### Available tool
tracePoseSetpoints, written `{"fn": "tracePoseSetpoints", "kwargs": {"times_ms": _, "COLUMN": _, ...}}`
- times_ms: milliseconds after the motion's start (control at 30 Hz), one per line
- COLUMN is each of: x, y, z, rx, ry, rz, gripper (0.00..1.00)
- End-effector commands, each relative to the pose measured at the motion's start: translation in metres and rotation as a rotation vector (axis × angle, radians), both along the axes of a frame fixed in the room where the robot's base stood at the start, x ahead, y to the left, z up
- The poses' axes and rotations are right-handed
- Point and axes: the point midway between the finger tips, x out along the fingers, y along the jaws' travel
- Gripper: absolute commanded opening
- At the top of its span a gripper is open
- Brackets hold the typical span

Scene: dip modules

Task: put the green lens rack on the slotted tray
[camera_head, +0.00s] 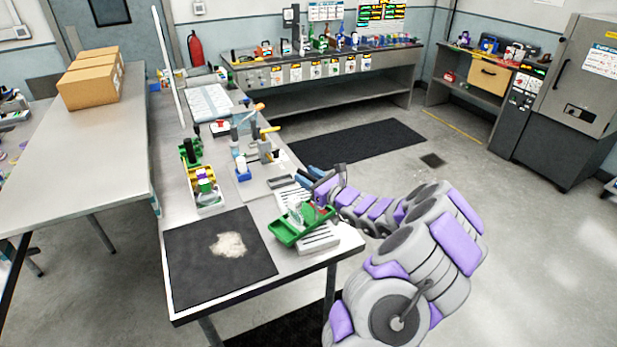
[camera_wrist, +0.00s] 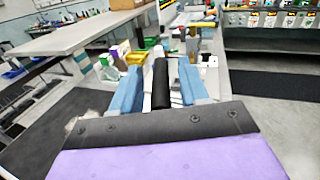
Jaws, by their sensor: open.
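The green lens rack (camera_head: 286,236) lies askew across the white slotted tray (camera_head: 322,240) near the front right corner of the workbench. Its left end overhangs the tray's left side, and clear and red pieces show at its right end. I cannot tell whether it sits flat. My gripper (camera_head: 309,176) is over the tray's far right side, beyond the rack and apart from its green body. In the wrist view its two blue fingers (camera_wrist: 158,88) are spread, with a dark upright bar between them that I cannot identify. The rack is not recognisable in that view.
A black mat (camera_head: 200,270) with a pale heap (camera_head: 229,245) lies left of the tray. Behind are a yellow-and-green fixture (camera_head: 202,184) and a clamp stand (camera_head: 245,155). A side table with cardboard boxes (camera_head: 92,80) stands left. Open floor lies right.

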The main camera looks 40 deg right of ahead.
Motion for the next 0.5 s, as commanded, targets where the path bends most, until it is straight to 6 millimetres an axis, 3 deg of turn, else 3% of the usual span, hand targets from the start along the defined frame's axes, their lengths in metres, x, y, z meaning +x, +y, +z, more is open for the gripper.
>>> {"fn": "tracePoseSetpoints", "kwargs": {"times_ms": 267, "x": -0.007, "y": -0.001, "z": 0.000, "rx": 0.001, "ry": 0.001, "rz": -0.001, "gripper": 0.44}}
{"fn": "tracePoseSetpoints", "kwargs": {"times_ms": 500, "x": -0.044, "y": -0.006, "z": 0.001, "rx": 0.002, "ry": 0.001, "rz": -0.006, "gripper": 0.44}}
